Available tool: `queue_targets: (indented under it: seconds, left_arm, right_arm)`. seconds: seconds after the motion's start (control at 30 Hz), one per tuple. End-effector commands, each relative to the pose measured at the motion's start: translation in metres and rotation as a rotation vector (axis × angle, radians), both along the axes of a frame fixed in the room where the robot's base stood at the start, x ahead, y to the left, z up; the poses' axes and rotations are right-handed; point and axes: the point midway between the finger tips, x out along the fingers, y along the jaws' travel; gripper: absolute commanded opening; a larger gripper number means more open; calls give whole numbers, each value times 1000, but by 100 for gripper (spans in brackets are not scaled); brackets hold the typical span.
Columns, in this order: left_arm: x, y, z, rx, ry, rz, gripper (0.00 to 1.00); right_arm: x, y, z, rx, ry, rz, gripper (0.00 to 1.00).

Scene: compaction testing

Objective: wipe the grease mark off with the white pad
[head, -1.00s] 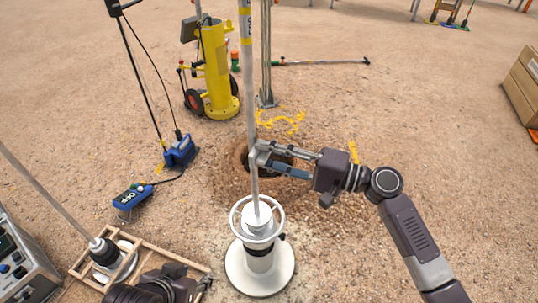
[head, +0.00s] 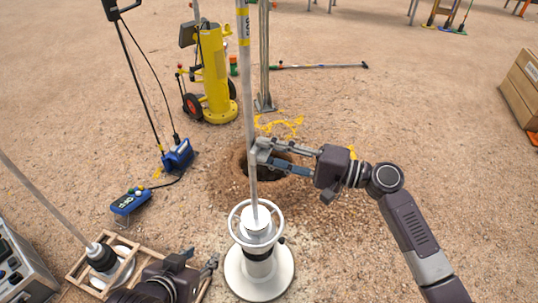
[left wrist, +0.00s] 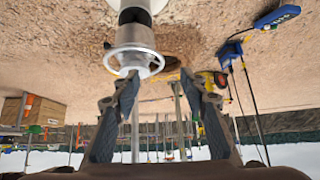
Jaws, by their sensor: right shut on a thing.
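A tall grey guide rod (head: 247,110) stands upright on a device with a silver ring handle (head: 236,228) and a round white base plate (head: 262,290). My right gripper (head: 259,152) is shut on the rod, above the ring. My left gripper (head: 201,262) is low in the head view, left of the base plate, with its fingers apart and nothing between them. In the left wrist view, which is upside down, its open fingers (left wrist: 160,82) point towards the ring handle (left wrist: 134,62). I cannot make out the white pad or the grease mark in either view.
A wooden frame (head: 75,272) at lower left holds a second rod (head: 45,200) with a black grip. A grey control box (head: 22,272) stands beside it. A blue handset (head: 131,201), a yellow machine (head: 215,75) and a dug hole (head: 270,172) lie beyond. Cardboard boxes (head: 525,88) stand right.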

Motion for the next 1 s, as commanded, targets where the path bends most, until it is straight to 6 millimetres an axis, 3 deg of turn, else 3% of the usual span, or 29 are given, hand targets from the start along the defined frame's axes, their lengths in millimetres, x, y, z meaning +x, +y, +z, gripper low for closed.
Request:
queue_targets:
  seconds: [1.0]
  left_arm:
    - [58,-23,59,-79,-346,-25,40]
  right_arm:
    - [22,-7,0,1,-1,-1,12]
